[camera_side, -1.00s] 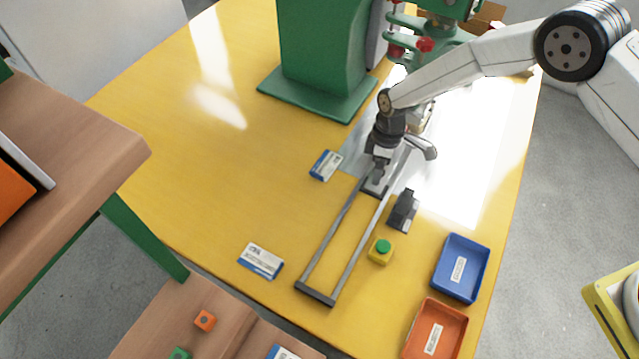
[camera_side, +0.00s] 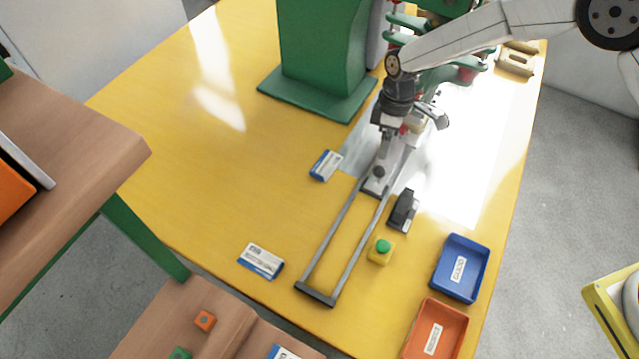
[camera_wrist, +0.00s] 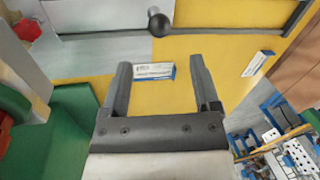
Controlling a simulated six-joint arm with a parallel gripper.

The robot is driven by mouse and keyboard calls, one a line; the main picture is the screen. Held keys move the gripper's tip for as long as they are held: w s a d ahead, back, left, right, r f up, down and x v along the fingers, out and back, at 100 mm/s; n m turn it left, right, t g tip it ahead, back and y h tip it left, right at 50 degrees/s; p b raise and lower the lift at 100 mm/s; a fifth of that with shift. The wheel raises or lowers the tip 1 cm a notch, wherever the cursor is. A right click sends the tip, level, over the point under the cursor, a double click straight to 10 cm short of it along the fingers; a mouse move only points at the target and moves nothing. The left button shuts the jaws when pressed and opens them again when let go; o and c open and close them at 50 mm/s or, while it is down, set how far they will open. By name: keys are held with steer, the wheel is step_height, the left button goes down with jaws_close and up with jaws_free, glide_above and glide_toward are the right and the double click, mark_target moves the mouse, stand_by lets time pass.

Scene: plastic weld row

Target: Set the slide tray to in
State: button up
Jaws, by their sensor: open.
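The slide tray (camera_side: 374,188) is a grey plate at the back end of two long grey rails (camera_side: 349,240). It is on the press side, and its rear part is hidden under my gripper and arm. A dark round knob (camera_side: 379,172) stands on it near its front edge. In the wrist view the tray plate (camera_wrist: 95,12) and knob (camera_wrist: 158,25) show at the top, beyond my fingertips. My gripper (camera_side: 389,130) is above and behind the knob in the side view, apart from it. In the wrist view my gripper (camera_wrist: 158,68) is open with nothing between its fingers.
The green press (camera_side: 330,50) stands behind. A yellow box with a green button (camera_side: 380,250), a dark block (camera_side: 403,210), a blue bin (camera_side: 461,268) and an orange bin (camera_side: 436,330) are right of the rails. Label cards (camera_side: 261,261) lie left. The space between the rails is clear.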

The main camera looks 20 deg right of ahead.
mark_target(382, 168)
stand_by(0.3)
steer(key=m, duration=0.4)
steer(key=s+m+t, duration=0.1)
steer(key=m, duration=0.1)
steer(key=shift+d+m+y, duration=0.1)
steer(key=shift+m+y, duration=0.2)
steer(key=shift+m, duration=0.1)
steer(key=m, duration=0.4)
steer(key=s+m+t, duration=0.1)
steer(key=m, duration=0.1)
steer(key=shift+d+m, duration=0.3)
steer(key=shift+d, duration=0.05)
steer(key=shift+f, duration=0.15)
steer(key=shift+w+a+f, duration=0.1)
steer(key=shift+a+f, duration=0.15)
steer(key=shift+f, duration=1)
steer(key=shift+a+f, duration=0.25)
steer(key=shift+f, duration=0.95)
steer(key=shift+w+a+f, duration=0.1)
steer(key=shift+a+f, duration=0.15)
steer(key=shift+f, duration=1)
jaws_close()
